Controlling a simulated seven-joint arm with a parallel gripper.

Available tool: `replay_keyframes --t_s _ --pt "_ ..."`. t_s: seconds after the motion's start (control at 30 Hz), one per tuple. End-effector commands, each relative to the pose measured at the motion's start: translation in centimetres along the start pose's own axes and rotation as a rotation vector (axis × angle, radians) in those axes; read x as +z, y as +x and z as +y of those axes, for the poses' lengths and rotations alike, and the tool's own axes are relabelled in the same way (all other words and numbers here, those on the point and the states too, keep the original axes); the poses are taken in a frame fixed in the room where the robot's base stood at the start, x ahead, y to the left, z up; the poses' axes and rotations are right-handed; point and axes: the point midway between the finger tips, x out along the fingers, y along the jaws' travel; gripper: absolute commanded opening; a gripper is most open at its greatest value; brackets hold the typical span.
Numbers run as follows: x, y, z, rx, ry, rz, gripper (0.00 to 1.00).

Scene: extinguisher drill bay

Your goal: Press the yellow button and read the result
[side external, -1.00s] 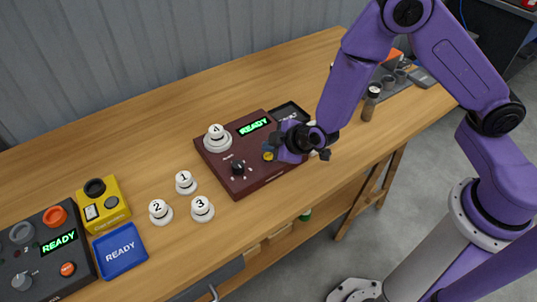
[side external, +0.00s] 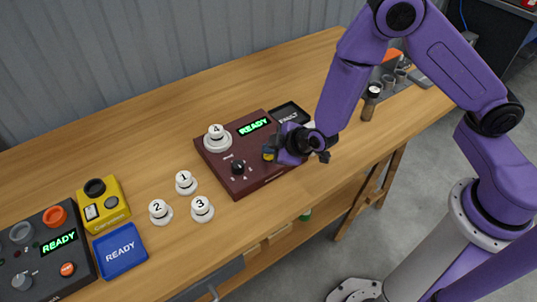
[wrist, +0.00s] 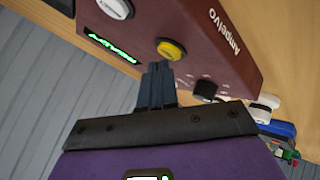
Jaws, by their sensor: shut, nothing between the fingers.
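A maroon tester box (side external: 262,186) sits on the wooden bench, with a lit green READY display (side external: 254,126), a black knob (side external: 238,168) and a white disc marked 4 (side external: 216,132) on its top. The yellow button (side external: 268,154) is on the box's right part, partly hidden by my gripper (side external: 274,153). In the wrist view the yellow button (wrist: 171,49) lies just beyond my gripper's shut fingertips (wrist: 158,68). The fingers are empty and very close to the button; I cannot tell whether they touch it. The display (wrist: 113,50) shows green lettering in the wrist view.
White discs 1 (side external: 186,181), 2 (side external: 160,211) and 3 (side external: 202,208) stand left of the box. A black FAULT tray (side external: 290,113) is behind the box.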

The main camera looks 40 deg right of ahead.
Motion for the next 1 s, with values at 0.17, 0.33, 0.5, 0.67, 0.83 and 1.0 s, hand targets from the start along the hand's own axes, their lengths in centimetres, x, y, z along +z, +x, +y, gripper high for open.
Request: replay_keyframes --t_s 0.17,0.33,0.5,0.67,0.83,1.0 --pt "0.07 0.1 -0.08 0.0 -0.001 0.0 0.0" --pt "0.16 0.23 -0.17 0.0 -0.001 0.0 0.0" --pt "0.25 0.35 -0.27 0.0 -0.001 0.0 0.0" --pt "0.34 0.46 -0.36 0.0 0.0 -0.001 0.0" --pt "0.43 0.58 -0.44 0.0 0.0 -0.001 0.0" --pt "0.46 0.61 -0.45 0.0 0.0 -0.001 0.0"
